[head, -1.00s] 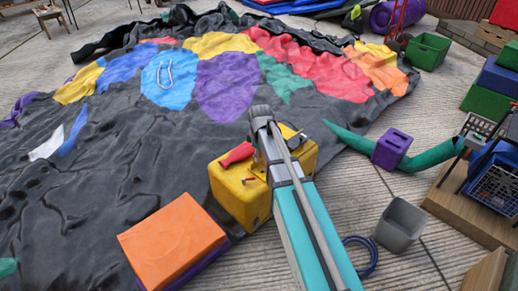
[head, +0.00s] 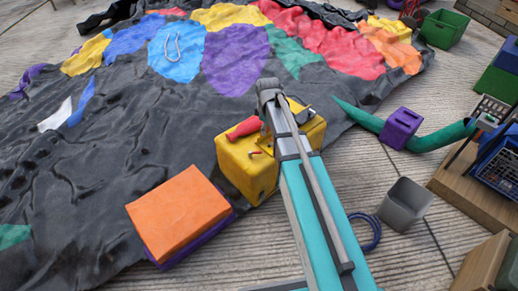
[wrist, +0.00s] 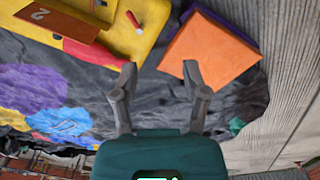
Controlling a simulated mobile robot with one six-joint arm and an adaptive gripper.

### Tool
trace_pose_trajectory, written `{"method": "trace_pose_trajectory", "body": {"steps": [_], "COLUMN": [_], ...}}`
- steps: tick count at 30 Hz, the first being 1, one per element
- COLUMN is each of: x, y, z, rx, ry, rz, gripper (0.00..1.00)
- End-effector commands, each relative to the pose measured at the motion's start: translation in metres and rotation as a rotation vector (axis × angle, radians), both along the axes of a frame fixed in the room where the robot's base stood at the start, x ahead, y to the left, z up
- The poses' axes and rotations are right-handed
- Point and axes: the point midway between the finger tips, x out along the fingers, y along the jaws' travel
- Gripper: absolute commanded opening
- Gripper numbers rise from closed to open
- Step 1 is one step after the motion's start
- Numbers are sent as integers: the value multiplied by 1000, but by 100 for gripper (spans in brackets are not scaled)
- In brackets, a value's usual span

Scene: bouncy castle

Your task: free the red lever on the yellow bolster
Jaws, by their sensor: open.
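The yellow bolster (head: 236,172) stands at the edge of the black sheet in the head view, partly behind my arm. It also fills the upper left of the wrist view (wrist: 152,14). A small red lever (wrist: 133,20) with a pale end lies against its face, and shows as a short red piece in the head view (head: 255,153). My gripper (wrist: 158,76) is open and empty, its fingers wide apart. In the wrist view the lever is above the left finger, apart from it. In the head view my arm's end hides the fingers.
A red piece (head: 245,127) lies on the bolster's top. An orange block (head: 180,210) on a purple base sits left of my arm. A grey bin (head: 405,204) and a blue coil (head: 367,232) stand right. A purple block (head: 400,128) is around a green tube (head: 440,138).

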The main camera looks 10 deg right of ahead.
Motion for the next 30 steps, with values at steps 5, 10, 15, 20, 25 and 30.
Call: {"method": "trace_pose_trajectory", "body": {"steps": [5, 10, 15, 20, 25, 30], "x": [23, 45, 66, 83, 93, 95], "y": [3, 6, 10, 13, 14, 15], "z": [-36, -66, -96, -117, -129, -130], "rx": [-12, -27, -43, -58, -67, -70], "ry": [-12, -26, -40, -50, -57, -59], "rz": [96, 207, 319, 409, 468, 487], "gripper": [58, 58, 58, 58, 58, 58]}}
